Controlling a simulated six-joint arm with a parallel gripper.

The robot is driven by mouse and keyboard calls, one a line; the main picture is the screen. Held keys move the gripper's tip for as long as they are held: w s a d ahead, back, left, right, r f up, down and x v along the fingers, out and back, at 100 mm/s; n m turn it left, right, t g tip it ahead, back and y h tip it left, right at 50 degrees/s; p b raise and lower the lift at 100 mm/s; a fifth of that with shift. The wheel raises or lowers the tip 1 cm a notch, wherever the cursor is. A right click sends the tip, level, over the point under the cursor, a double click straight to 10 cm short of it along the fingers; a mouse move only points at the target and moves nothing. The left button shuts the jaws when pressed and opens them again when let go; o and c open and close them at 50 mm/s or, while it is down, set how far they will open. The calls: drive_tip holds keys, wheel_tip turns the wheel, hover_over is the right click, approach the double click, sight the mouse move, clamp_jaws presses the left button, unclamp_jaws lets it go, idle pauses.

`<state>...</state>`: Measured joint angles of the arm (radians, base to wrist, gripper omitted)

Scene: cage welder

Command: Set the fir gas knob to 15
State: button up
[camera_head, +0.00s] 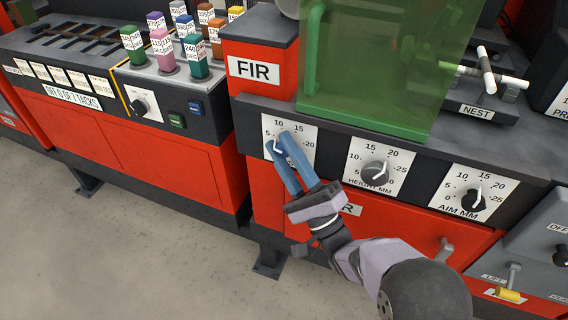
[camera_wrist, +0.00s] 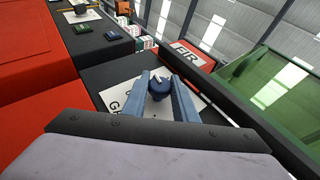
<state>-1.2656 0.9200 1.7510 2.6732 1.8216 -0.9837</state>
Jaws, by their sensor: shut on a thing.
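The gas dial plate (camera_head: 303,127) is white, with numbers including 5, 10, 15 and 20, on the dark front panel below the FIR label (camera_head: 253,69). In the head view, my gripper (camera_head: 278,142) reaches up from below and is shut on this knob. A white pointer shows on the knob's face, toward the left side, near the 5, in the head view. The fingers and palm hide part of the knob and the plate's lower lettering.
The HEIGHT MM dial (camera_head: 376,174) and AIM MM dial (camera_head: 473,199) stand to the right on the same panel. A green translucent guard (camera_head: 385,75) rises above. Labelled coloured blocks stand on the left bench, beside another knob (camera_head: 139,106).

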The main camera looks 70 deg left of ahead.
drive_tip(key=shift+s+m+t+y+p, duration=0.1)
drive_tip(key=shift+m+t+y+p, duration=0.4)
drive_tip(key=shift+m+y, duration=0.2)
drive_tip(key=shift+m+t+y+p, duration=0.5)
drive_tip(key=shift+m+t, duration=0.1)
drive_tip(key=shift+m, duration=0.1)
drive_tip(key=o, duration=1)
drive_tip(key=shift+o, duration=0.2)
drive_tip(key=s+b+v, duration=0.1)
drive_tip(key=b+v, duration=0.6)
drive_tip(key=b, duration=0.6)
drive_tip(key=shift+w+f, duration=0.25)
drive_tip(key=shift+w, duration=0.3)
